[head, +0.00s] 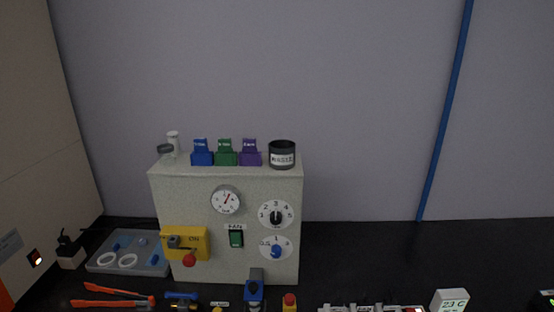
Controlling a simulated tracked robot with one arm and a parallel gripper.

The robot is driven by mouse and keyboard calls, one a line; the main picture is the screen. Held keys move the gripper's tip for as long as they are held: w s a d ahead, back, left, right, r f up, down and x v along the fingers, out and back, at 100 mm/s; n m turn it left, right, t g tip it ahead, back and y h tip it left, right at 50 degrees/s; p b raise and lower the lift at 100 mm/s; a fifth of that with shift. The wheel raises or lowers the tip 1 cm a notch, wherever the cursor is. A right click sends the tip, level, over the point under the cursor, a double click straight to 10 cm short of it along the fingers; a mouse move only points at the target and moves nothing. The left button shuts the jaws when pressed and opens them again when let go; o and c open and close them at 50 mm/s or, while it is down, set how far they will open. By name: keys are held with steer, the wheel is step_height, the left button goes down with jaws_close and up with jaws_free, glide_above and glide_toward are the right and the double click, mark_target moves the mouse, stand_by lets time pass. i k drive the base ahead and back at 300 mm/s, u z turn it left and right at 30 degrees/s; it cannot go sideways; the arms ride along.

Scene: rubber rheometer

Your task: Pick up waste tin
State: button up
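The waste tin (282,147) is a dark grey, round, open-topped tin with a white label on its front; the lettering is too small to read surely. It stands upright on top of the pale box-shaped machine (185,205), near that box's right end. Nothing is touching the tin from the right. My gripper does not show in the head view, so its opening and its place relative to the tin cannot be seen.
Left of the tin on the box stand a purple block (251,157), a green block (226,157), a blue block (202,157) and a small pale-topped item (173,140). A grey tray (101,266), orange tongs (112,301) and a temperature display (450,300) sit on the dark bench (370,255).

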mark_target(282, 151)
steer(key=u, duration=0.05)
steer(key=i, duration=0.9)
steer(key=z, duration=0.1)
